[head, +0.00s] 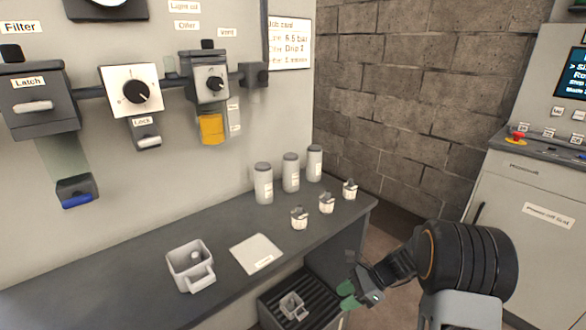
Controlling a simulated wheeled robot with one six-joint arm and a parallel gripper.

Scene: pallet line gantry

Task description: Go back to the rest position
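My gripper (350,295) is at the lower right of the head view, in front of the shelf edge and beside the dark ribbed tray. Its green fingertips point left and look spread apart, with nothing seen between them. My arm reaches in from the right. A small grey part (292,305) lies in the ribbed tray (325,303), left of the fingertips and apart from them.
The dark shelf (120,275) holds a grey bin with a handle (190,268), a white card (257,254), three grey canisters (264,184) and three small labelled jars (299,218). Wall-mounted filter units (38,100) hang above. A control cabinet (525,200) stands at right.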

